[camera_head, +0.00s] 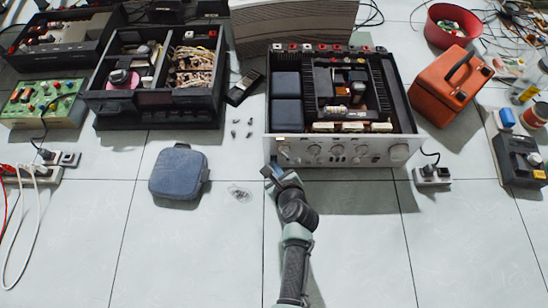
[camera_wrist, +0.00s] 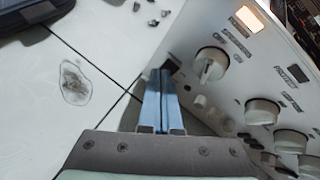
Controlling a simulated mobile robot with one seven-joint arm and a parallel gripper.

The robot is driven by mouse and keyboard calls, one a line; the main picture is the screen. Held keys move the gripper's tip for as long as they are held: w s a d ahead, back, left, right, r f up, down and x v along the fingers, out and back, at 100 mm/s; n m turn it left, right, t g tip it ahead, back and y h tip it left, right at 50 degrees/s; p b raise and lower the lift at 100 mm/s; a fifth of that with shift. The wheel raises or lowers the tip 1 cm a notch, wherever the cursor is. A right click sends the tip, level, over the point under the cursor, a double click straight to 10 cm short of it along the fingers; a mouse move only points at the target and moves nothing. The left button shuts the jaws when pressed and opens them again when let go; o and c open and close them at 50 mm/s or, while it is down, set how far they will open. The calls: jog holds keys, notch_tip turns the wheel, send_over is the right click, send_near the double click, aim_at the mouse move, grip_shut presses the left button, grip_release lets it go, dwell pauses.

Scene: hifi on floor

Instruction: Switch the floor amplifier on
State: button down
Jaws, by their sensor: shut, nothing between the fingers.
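The floor amplifier (camera_head: 345,150) stands in the middle of the head view, its lid off and its silver front panel facing me. In the wrist view, the panel (camera_wrist: 225,90) slants down the right side. A round knob (camera_wrist: 210,65) with a raised grip bar sits at the panel's near end, with small labels beside it. A rectangular lamp (camera_wrist: 248,18) above it glows warm white. My gripper (camera_head: 270,171) is shut and empty at the panel's lower left corner. Its blue fingers (camera_wrist: 160,78) point at the panel's bottom edge, beside the knob; contact is unclear.
More knobs (camera_wrist: 262,112) line the panel. A blue-grey padded case (camera_head: 178,173) lies left of my arm. A power strip (camera_head: 432,176) lies right of the amplifier, near an orange box (camera_head: 450,85). Open black units (camera_head: 160,110) stand at left.

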jog(key=shift+s, duration=0.15)
jog(key=shift+s+p, duration=0.35)
jog(key=shift+s, duration=0.2)
jog(key=shift+s+f+p, duration=0.2)
jog(key=shift+s+p, duration=0.15)
jog(key=shift+s, duration=0.9)
jog(key=shift+s+f+p, duration=0.15)
jog(key=shift+s+p, duration=0.15)
jog(key=shift+s, duration=0.95)
